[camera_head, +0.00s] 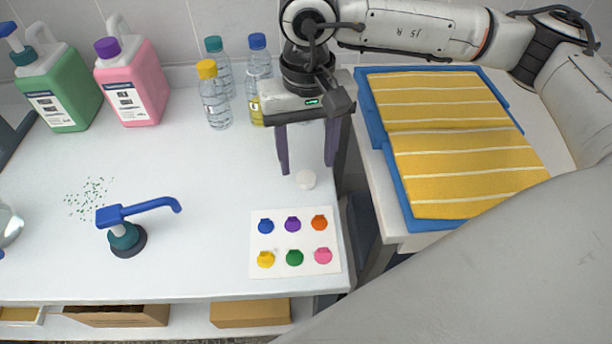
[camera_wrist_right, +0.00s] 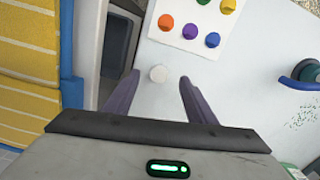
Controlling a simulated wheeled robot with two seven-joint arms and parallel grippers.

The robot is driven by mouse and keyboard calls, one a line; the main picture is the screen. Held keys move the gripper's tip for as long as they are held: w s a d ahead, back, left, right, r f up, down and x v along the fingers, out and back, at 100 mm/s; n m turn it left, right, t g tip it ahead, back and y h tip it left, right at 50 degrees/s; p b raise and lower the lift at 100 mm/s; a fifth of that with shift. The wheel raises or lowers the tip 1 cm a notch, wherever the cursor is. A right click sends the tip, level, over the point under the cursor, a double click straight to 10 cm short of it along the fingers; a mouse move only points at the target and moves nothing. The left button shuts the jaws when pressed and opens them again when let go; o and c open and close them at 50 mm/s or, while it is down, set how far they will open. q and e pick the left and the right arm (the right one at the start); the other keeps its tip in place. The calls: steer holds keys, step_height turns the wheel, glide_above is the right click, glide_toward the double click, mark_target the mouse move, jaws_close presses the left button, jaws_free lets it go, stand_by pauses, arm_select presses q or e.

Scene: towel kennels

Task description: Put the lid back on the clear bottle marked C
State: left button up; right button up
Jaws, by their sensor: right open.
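Clear bottles stand at the back, one with a yellow cap (camera_head: 216,102), one with a teal cap (camera_head: 225,75) and one with a blue cap (camera_head: 258,65). The gripper hides the area right of them. I cannot read a C on any bottle. My left gripper is out of view.
A blue-spouted pump (camera_head: 126,235) stands at left, near green specks (camera_head: 90,197). Green (camera_head: 62,95) and pink (camera_head: 133,85) jugs stand behind. Folded yellow towels (camera_head: 465,165) lie right, past a gap.

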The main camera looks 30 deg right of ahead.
mark_target(306, 177)
steer(key=shift+w+d+f, duration=0.1)
steer(key=shift+w+f, duration=0.1)
steer(key=shift+f, duration=1.1)
steer(key=shift+w+d+f, duration=0.1)
steer(key=shift+w+f, duration=0.05)
steer(key=shift+f, duration=1.15)
steer(key=shift+c, duration=0.4)
steer(key=c, duration=1)
